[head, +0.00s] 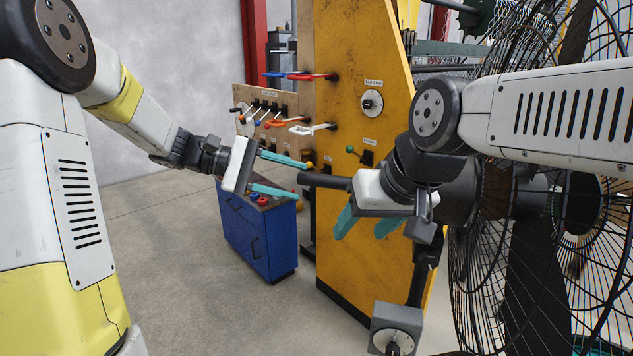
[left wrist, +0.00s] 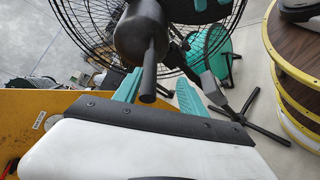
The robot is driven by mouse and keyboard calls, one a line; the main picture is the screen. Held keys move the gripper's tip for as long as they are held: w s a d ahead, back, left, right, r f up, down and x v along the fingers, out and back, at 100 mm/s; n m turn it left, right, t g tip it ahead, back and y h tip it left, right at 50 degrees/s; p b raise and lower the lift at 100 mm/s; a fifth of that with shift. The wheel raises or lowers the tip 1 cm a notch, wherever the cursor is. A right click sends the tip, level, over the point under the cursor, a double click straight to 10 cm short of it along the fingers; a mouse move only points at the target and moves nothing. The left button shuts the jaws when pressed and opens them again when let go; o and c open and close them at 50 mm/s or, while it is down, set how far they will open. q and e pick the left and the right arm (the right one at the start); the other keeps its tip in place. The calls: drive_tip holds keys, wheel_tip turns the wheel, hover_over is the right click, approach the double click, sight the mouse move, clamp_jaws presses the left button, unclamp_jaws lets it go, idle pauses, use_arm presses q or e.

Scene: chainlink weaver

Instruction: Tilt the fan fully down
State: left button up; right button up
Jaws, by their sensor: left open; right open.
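The fan (head: 520,215) is a large black wire-cage fan at the right of the head view, partly hidden by my right arm. A dark rod-like handle (head: 328,181) sticks out from its back toward the left, roughly level. In the left wrist view the fan's cage (left wrist: 85,30) and the handle (left wrist: 152,72) also show. My left gripper (head: 300,179) is open at the handle's free end, its teal fingers on either side; contact cannot be told. My right gripper (head: 362,230) is open and empty, pointing down below the handle and in front of the yellow panel.
A yellow panel (head: 350,60) with levers and knobs stands behind the grippers. A blue cabinet (head: 250,235) stands on the floor behind my left gripper. A yellow-rimmed spool (left wrist: 290,75) is at the right of the left wrist view. The floor (head: 200,290) at the front left is clear.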

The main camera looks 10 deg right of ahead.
sight(326, 180)
use_arm(q)
drive_tip(key=shift+w+d+h, duration=0.25)
drive_tip(key=shift+w+h, duration=0.15)
drive_tip(key=shift+w, duration=0.55)
drive_tip(key=x, duration=0.7)
drive_tip(key=shift+d, duration=0.4)
drive_tip(key=shift+c, duration=0.4)
clamp_jaws()
